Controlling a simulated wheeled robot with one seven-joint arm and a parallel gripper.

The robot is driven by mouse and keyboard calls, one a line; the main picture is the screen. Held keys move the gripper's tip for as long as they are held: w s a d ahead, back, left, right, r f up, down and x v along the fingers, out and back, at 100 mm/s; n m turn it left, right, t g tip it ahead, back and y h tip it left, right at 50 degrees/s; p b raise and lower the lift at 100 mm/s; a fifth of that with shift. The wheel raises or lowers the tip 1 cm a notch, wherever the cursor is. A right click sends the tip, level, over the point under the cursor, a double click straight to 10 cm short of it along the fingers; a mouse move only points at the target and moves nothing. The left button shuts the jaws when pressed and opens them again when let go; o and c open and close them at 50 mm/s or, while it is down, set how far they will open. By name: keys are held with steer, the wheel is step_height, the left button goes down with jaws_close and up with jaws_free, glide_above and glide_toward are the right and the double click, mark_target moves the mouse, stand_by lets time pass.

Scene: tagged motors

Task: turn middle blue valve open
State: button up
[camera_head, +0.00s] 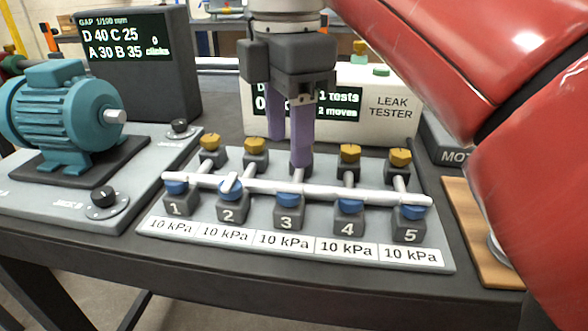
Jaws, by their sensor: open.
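The middle blue valve (288,199) sits on the block numbered 3, on the front side of a white horizontal pipe (330,192). My gripper (289,151) points down with two purple fingers, open and with nothing seen between them. In the picture its fingertips are above and behind the middle blue valve, apart from it. The right finger hides the rear fitting in line with block 3. Blue valves 1 (175,187), 2 (231,190), 4 (350,206) and 5 (413,212) stand in the same row. A short white bar shows on valve 2.
Yellow-topped fittings (350,153) stand behind the pipe. "10 kPa" labels (284,243) line the panel's front. A leak tester (392,110) stands behind, partly hidden by my gripper. A teal motor (60,110) is at left; my red arm fills the right.

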mark_target(289, 190)
step_height(289, 190, down, 7)
steer(key=b, duration=0.2)
steer(key=shift+b, duration=0.3)
steer(key=shift+c, duration=0.4)
steer(key=c, duration=0.9)
